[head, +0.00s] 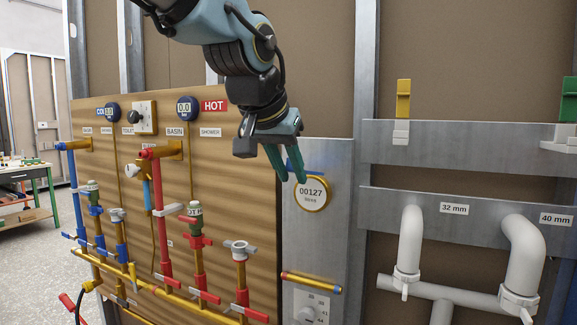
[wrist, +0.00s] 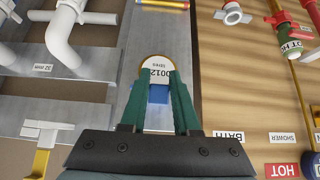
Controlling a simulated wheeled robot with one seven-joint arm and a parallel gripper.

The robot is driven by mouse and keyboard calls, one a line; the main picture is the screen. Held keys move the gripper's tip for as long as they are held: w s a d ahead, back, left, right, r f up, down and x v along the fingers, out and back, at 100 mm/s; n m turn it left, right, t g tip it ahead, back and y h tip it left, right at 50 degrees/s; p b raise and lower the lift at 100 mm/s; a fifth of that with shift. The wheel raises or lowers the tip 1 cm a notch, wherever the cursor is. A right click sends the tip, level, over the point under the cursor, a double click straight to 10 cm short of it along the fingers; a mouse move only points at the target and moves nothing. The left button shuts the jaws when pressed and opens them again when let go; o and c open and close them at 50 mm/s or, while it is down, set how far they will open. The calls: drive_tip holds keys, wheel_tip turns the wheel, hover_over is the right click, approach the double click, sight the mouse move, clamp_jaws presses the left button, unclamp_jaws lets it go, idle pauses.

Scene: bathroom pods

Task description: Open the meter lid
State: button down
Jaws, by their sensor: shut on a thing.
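The round meter (head: 312,194) has a gold rim and a white face reading 00127 litres. It sits on a grey metal panel, and its face is uncovered. A blue piece (head: 314,170), which looks like the meter's lid or its tab, is at the top edge. My gripper (head: 294,178) has green fingers closed on this blue piece at the meter's upper left. In the wrist view the blue piece (wrist: 158,94) sits between the fingers (wrist: 160,79), just in front of the meter face (wrist: 156,70). The fingers partly hide the meter's rim there, and I cannot tell the lid's exact angle.
A wooden board (head: 222,255) with copper, red and blue pipes and valves stands left of the meter. White pipes (head: 410,250) and metal rails are to the right.

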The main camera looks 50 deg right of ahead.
drive_tip(key=shift+w+d+r, duration=0.1)
drive_tip(key=shift+d+r, duration=0.15)
drive_tip(key=shift+r, duration=0.1)
drive_tip(key=c, duration=1)
unclamp_jaws()
drive_tip(key=shift+d+f, duration=0.1)
drive_tip(key=shift+d, duration=0.05)
drive_tip(key=shift+o, duration=0.6)
drive_tip(key=shift+w+d+f, duration=0.1)
drive_tip(key=shift+d, duration=0.05)
drive_tip(key=shift+o, duration=1.2)
drive_tip(key=shift+a, duration=0.25)
drive_tip(key=b+v, duration=0.2)
drive_tip(key=v, duration=0.8)
drive_tip(key=shift+r, duration=0.4)
drive_tip(key=shift+a, duration=0.1)
